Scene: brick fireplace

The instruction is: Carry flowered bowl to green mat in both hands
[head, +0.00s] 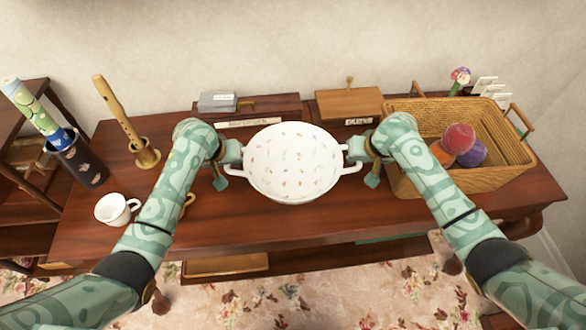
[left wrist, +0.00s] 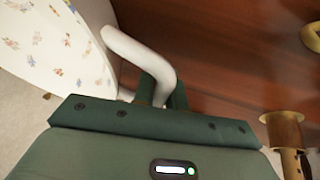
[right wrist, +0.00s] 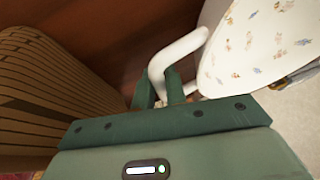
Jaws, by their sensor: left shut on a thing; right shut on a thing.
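The flowered bowl (head: 292,165) is white with small scattered flowers and a loop handle on each side. It is at the middle of the head view, in front of the wooden boxes, and appears to be over the table; I cannot tell its height. My left gripper (head: 234,158) is shut on its left handle, which shows in the left wrist view (left wrist: 135,52). My right gripper (head: 355,153) is shut on its right handle, which shows in the right wrist view (right wrist: 172,58). I cannot make out a green mat for certain.
A wicker basket (head: 400,112) with yarn balls (head: 459,137) stands right on the wooden table (head: 300,225). Two low wooden boxes (head: 349,104) are behind the bowl. At left are a white mug (head: 113,209), a recorder in a brass stand (head: 146,157) and a dark cylinder (head: 80,163).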

